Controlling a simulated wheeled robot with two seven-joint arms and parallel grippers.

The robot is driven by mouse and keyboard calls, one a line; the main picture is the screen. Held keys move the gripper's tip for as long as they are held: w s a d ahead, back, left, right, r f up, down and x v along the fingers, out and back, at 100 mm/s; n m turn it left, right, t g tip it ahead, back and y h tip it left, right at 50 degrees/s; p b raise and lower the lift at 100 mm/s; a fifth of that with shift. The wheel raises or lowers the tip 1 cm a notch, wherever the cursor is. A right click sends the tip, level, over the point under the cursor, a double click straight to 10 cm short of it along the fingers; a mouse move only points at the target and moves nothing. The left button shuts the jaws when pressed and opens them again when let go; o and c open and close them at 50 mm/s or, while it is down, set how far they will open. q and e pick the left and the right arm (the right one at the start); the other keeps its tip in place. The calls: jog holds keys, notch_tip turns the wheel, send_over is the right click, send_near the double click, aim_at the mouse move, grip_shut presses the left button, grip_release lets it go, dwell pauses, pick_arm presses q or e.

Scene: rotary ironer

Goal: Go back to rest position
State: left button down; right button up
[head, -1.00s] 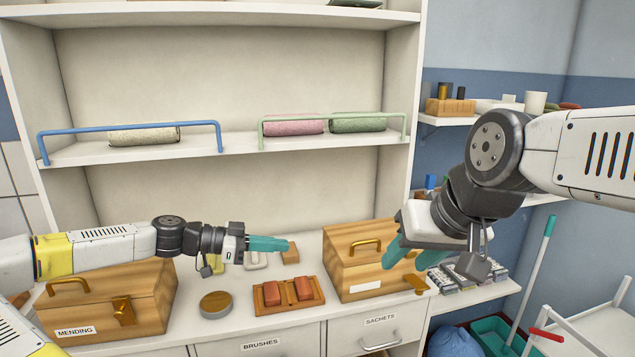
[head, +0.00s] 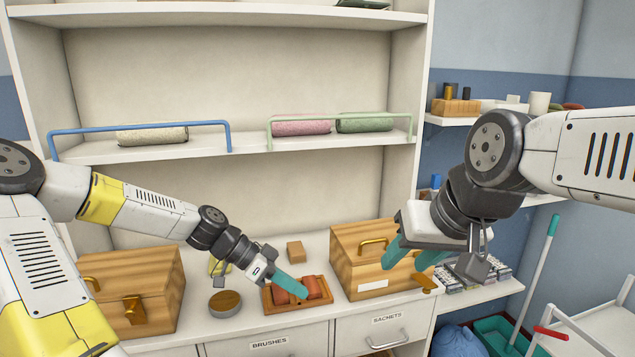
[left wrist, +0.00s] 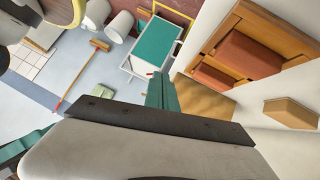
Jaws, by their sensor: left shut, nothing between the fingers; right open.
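My left gripper (head: 291,285) is shut and empty, with teal fingers pointing down to the right. In the head view it overlaps the wooden tray (head: 268,308) of red-brown blocks on the counter; whether it touches is unclear. In the left wrist view its closed fingers (left wrist: 162,92) show beside the wooden tray (left wrist: 290,38), apart from it. My right gripper (head: 410,258) is open and empty, in front of the right wooden box (head: 350,243) and partly hiding it.
The left wooden box (head: 160,280), a round tin (head: 224,303) and a small wooden block (head: 295,250) stand on the counter. Rolled towels (head: 302,127) lie on the shelf behind rails. A white cart (head: 590,325) stands at the right.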

pick_arm(q)
jog(key=s+a+r+n+t+y, duration=0.3)
jog(key=s+r+n, duration=0.3)
jog(key=r, duration=0.3)
jog(key=s+a+r+n+t+y, duration=0.3)
jog(key=s+a+r+n+y, duration=0.2)
jog(key=s+r, duration=0.4)
jog(key=shift+s+a+r+n, duration=0.3)
jog(key=shift+a+r+n, duration=0.3)
jog(key=shift+n, duration=0.6)
